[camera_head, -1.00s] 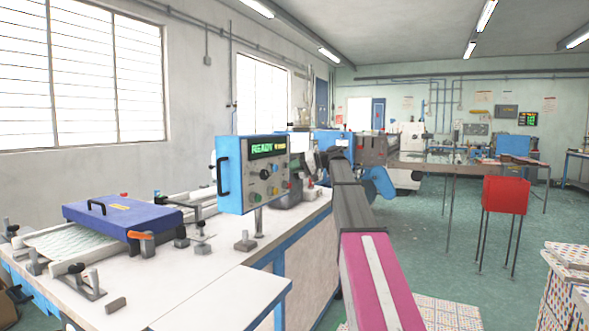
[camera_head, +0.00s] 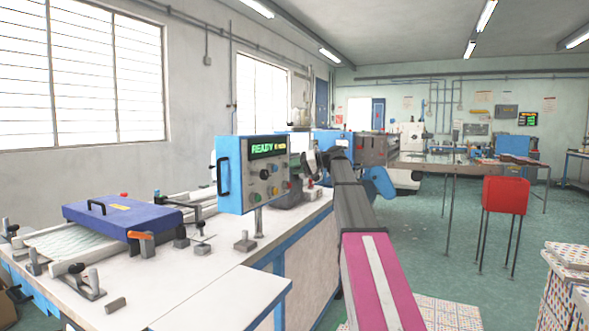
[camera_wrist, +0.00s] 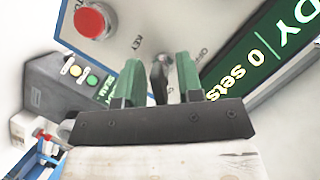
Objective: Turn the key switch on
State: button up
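The key switch (camera_wrist: 160,75) is a small dark key with a grey metal part in the wrist view, on a white panel face with upside-down lettering that includes "KEY". My gripper (camera_wrist: 160,62) has two green fingers, one on each side of the key, with a visible gap; it is open and does not clearly touch the key. The fingers and the dark gripper body hide part of the switch, and its turned position cannot be read. In the head view the blue-sided control box (camera_head: 231,178) shows a green "READY" display (camera_head: 267,147); my arm reaches past its right side.
A red button (camera_wrist: 91,20) is close by on the panel in the wrist view. The control box stands over a white worktable (camera_head: 170,275) with a blue clamp plate (camera_head: 120,217). A red box on legs (camera_head: 505,195) stands on the open floor at right.

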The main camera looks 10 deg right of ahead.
jog(key=v, duration=1)
jog(key=shift+s, duration=0.15)
jog(key=shift+d, duration=0.15)
jog(key=s+a+f+m+g+h, duration=0.1)
jog(key=s+a+f+h, duration=0.15)
jog(key=f, duration=0.95)
jog(key=s+a+f+m+h, duration=0.2)
jog(key=s+a+f, duration=0.15)
jog(key=f, duration=0.85)
jog(key=s+a+f+m+g+h, duration=0.15)
jog(key=s+f, duration=0.25)
jog(key=f, duration=0.8)
jog(key=s+a+f+g+h, duration=0.1)
jog(key=s+f+h, duration=0.7)
jog(key=s+f, duration=1.6)
jog(key=shift+a+g, duration=0.35)
jog(key=shift+g, duration=0.3)
